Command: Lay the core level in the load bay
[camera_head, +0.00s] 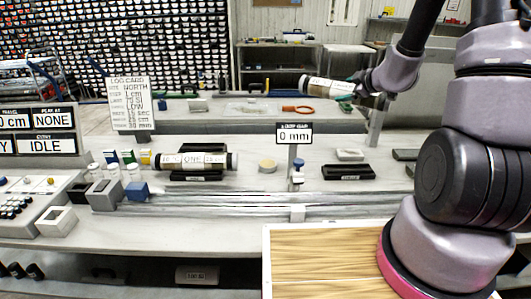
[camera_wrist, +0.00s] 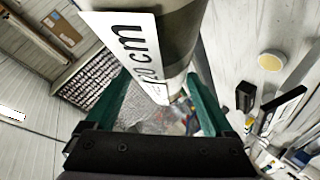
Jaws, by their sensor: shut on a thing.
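My gripper (camera_head: 350,90) is at the upper right of the head view, its green fingers shut on a core (camera_head: 326,86). This core is a grey-brown tube with a white label and a dark left end. It is held in the air, tilted slightly down to the right. In the wrist view the core (camera_wrist: 182,30) passes between the green fingers (camera_wrist: 160,105), its label reading "20 cm" in part. A second core (camera_head: 190,161), labelled "ONE", lies level on a black cradle (camera_head: 197,177) on the bench. I cannot tell which place is the load bay.
Metal rails (camera_head: 240,201) run along the bench behind the front edge. A "0 mm" sign (camera_head: 294,134) stands on a post mid-bench. A black tray (camera_head: 350,172) and a tan disc (camera_head: 267,166) lie nearby. Small bottles and blocks stand at left; a log card (camera_head: 130,90) stands behind.

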